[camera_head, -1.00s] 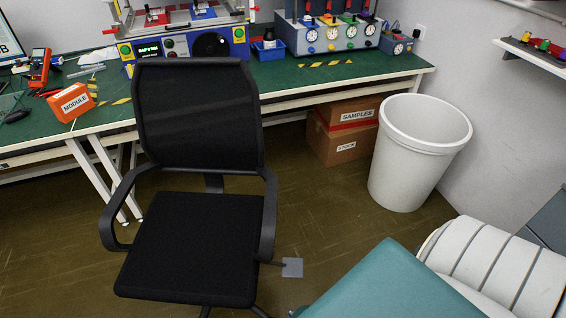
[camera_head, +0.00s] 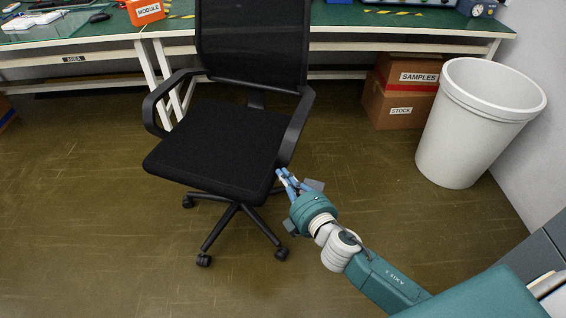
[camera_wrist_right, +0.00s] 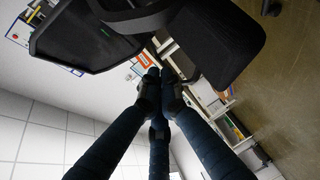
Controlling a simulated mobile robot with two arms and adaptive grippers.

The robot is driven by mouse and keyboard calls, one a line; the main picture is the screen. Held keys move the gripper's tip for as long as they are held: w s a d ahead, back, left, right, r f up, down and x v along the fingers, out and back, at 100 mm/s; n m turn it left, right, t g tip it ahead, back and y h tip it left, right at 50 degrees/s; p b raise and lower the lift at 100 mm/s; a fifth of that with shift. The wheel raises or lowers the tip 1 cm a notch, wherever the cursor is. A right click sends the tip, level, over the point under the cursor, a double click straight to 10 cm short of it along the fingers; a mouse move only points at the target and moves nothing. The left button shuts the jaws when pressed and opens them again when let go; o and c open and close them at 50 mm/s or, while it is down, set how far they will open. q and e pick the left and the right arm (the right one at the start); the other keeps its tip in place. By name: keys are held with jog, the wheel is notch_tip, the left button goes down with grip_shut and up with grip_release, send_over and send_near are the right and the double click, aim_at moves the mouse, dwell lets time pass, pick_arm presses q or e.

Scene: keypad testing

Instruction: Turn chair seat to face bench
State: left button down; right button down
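The black office chair stands in front of the bench, its mesh backrest (camera_head: 250,42) on the bench side and its seat (camera_head: 215,145) reaching toward me, facing away from the bench. My right gripper (camera_head: 284,174) is at the seat's right edge, below the right armrest (camera_head: 295,128); contact cannot be told. In the wrist view its fingers (camera_wrist_right: 160,78) are drawn close together with nothing visible between them, and the chair seat (camera_wrist_right: 218,40) shows beyond them. My left gripper is out of view.
The green-topped bench (camera_head: 340,17) runs along the back, with an orange MODULE box (camera_head: 146,12) on it. Cardboard boxes (camera_head: 400,104) and a white bin (camera_head: 475,125) stand at the right. The five-star base casters (camera_head: 203,260) spread under the chair.

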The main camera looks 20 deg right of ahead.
aim_at(281, 160)
jog(key=w, duration=0.2)
jog(key=w+f, duration=0.1)
jog(key=w, duration=0.1)
jog(key=w+d, duration=0.1)
jog(key=w, duration=0.2)
jog(key=shift+w+f+b, duration=0.1)
jog(key=shift+f+b, duration=0.2)
jog(key=shift+b, duration=0.1)
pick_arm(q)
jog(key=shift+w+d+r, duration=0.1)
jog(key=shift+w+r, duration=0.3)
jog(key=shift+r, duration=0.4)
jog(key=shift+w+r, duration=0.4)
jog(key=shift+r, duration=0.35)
pick_arm(e)
jog(key=shift+w+d+f, duration=0.1)
jog(key=shift+w+d, duration=0.25)
jog(key=shift+w, duration=0.05)
